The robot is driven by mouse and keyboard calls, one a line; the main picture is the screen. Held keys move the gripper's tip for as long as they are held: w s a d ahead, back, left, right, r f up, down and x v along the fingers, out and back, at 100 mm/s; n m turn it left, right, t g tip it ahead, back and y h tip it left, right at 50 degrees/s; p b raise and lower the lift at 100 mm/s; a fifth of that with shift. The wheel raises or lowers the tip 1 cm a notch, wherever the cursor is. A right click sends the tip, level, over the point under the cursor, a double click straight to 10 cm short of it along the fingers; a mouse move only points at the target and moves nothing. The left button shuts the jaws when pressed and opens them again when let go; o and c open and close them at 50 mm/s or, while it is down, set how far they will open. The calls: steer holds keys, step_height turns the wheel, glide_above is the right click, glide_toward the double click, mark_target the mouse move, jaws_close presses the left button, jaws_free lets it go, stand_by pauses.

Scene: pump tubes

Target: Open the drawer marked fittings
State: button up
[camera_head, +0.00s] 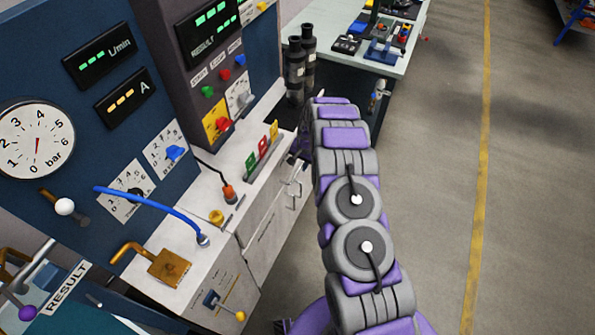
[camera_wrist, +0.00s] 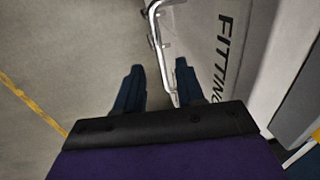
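The drawer front marked "FITTING…" (camera_wrist: 207,25) is pale and fills the right of the wrist view; the end of its label is hidden behind my gripper. Its silver bar handle (camera_wrist: 166,62) stands out from the front. My gripper (camera_wrist: 160,65) is open, with one dark finger on each side of the handle in the picture. I cannot tell whether either finger touches it. In the head view a silver handle (camera_head: 294,190) shows on the cabinet front, just left of my arm. My fingers are largely hidden there. The drawer looks closed.
The white counter (camera_head: 200,262) holds a blue hose (camera_head: 150,202), a brass block (camera_head: 168,267) and coloured tags (camera_head: 262,147). A lower yellow-knobbed valve (camera_head: 239,315) juts from the cabinet. A workbench (camera_head: 408,58) stands behind. Open floor (camera_head: 430,180) lies to the right.

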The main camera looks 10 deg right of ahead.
mark_target(297, 172)
steer(key=shift+w+a+f+b, duration=0.15)
steer(key=shift+w+f, duration=0.05)
steer(key=shift+f, duration=1.05)
steer(key=shift+w+a+f+b, duration=0.15)
steer(key=shift+f, duration=1.1)
steer(key=shift+c, duration=0.2)
jaws_close()
